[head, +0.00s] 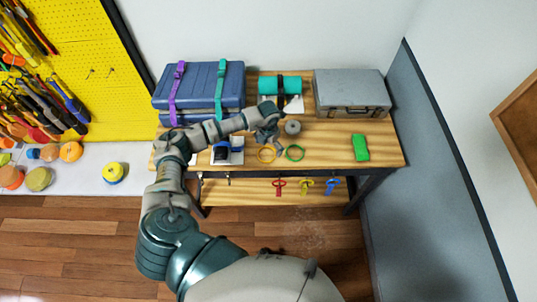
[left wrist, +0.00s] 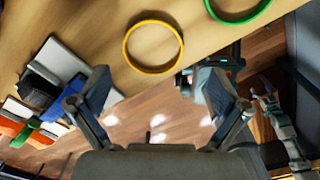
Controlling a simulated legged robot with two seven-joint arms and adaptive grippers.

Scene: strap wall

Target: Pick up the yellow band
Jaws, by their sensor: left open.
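The yellow band (head: 266,162) is a thin ring lying flat on the wooden bench top near its front edge. In the left wrist view the yellow band (left wrist: 155,71) shows whole, above and beyond my open fingers. My left gripper (head: 267,143) is open and empty, just behind the yellow band in the head view and apart from it. Its two fingers (left wrist: 157,92) stand wide apart in the left wrist view. A grey jointed part of mine at the right of that view may be my right arm; its jaws are too small to read.
A green band (head: 295,160) lies right beside the yellow one. A grey roll (head: 292,127), blue cases (head: 200,85), a grey toolbox (head: 350,92) and a green block (head: 360,147) stand on the bench. Colored clamps (head: 306,187) are below the front edge.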

